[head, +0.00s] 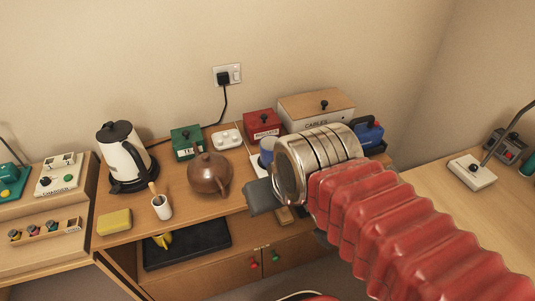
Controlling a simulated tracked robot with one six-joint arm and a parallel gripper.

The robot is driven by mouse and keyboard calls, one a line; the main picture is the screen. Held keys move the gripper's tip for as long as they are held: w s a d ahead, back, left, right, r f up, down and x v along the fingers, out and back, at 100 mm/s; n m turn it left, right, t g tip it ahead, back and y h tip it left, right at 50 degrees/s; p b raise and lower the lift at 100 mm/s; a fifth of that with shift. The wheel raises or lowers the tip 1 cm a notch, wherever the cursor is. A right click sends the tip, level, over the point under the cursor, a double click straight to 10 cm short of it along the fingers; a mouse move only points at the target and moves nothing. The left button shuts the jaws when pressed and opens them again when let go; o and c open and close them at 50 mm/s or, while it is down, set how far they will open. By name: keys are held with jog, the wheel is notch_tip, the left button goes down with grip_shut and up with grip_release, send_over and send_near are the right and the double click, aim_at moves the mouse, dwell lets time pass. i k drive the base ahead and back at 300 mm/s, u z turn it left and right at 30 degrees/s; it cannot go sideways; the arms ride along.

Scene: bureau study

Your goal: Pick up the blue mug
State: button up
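A blue mug (266,152) stands on the wooden bureau top, just left of my metal wrist. Only part of it shows, because the wrist covers its right side. My gripper (264,197) is in front of the mug, nearer to the camera. One dark grey finger shows at the wrist's left end; the other finger is hidden or unclear. I cannot tell whether the gripper is open or shut, or whether it touches the mug.
A brown teapot (209,173) stands left of my gripper. Behind are a green box (186,143), a red box (262,124) and a cables box (316,109). A kettle (124,157), a small white pot (161,207) and a yellow sponge (114,222) stand further left.

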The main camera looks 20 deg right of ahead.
aim_at(266, 144)
jog(key=u, duration=1.25)
jog(key=k, duration=0.7)
jog(key=z, duration=1.25)
jog(key=i, duration=0.95)
jog(key=z, duration=0.05)
